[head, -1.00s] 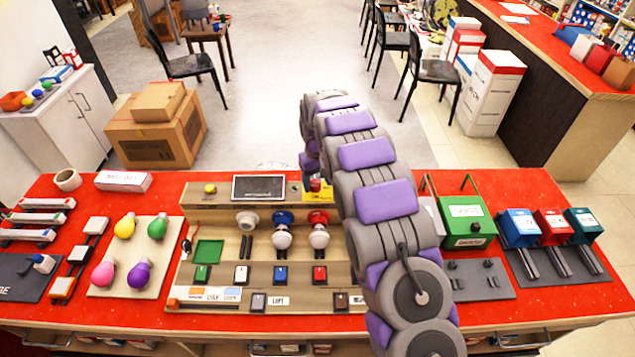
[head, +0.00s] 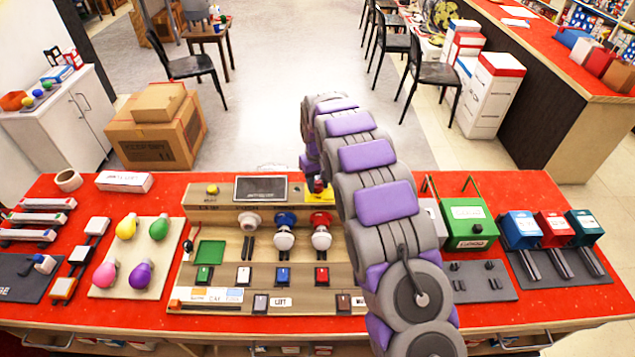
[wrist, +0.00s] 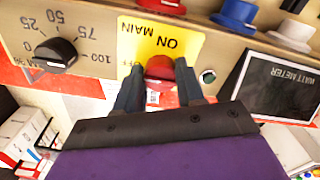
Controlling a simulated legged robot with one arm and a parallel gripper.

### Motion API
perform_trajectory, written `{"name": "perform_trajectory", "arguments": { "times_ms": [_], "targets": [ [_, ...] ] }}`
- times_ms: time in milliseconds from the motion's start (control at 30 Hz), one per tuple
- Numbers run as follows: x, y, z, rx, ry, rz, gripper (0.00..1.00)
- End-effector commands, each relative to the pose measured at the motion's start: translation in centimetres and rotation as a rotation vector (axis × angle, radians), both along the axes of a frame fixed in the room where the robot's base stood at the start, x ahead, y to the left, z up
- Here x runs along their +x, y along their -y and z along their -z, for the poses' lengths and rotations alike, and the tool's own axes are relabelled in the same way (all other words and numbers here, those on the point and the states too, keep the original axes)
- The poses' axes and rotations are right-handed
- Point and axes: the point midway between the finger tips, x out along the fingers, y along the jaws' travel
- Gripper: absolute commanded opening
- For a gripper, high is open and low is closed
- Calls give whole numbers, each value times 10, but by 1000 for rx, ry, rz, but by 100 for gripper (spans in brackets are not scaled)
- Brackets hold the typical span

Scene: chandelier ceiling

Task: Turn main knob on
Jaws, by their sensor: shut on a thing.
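The main knob (wrist: 160,68) is red and sits on a yellow plate (wrist: 165,42) marked MAIN, ON and OFF, which appears upside down in the wrist view. My gripper (wrist: 160,76) is shut on the knob, with one dark finger on each side. The fingers partly cover the OFF mark, and I cannot tell which mark the knob points to. In the head view, the yellow plate (head: 322,196) shows at the back of the wooden control panel (head: 220,215), beside my arm. My arm hides the gripper there.
A black dial (wrist: 55,54) with a number scale and a small round button (wrist: 208,76) flank the plate. A watt meter screen (head: 261,188) stands beside it. Bulbs, switches and a green box (head: 467,225) crowd the red table (head: 590,300).

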Motion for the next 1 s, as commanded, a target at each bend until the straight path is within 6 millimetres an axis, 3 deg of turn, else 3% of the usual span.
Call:
{"name": "perform_trajectory", "arguments": {
  "times_ms": [367, 1000],
  "targets": [
    [0, -2, -2, 1, 1, 122, 8],
    [0, -5, -2, 0, 1, 704, 8]
  ]
}}
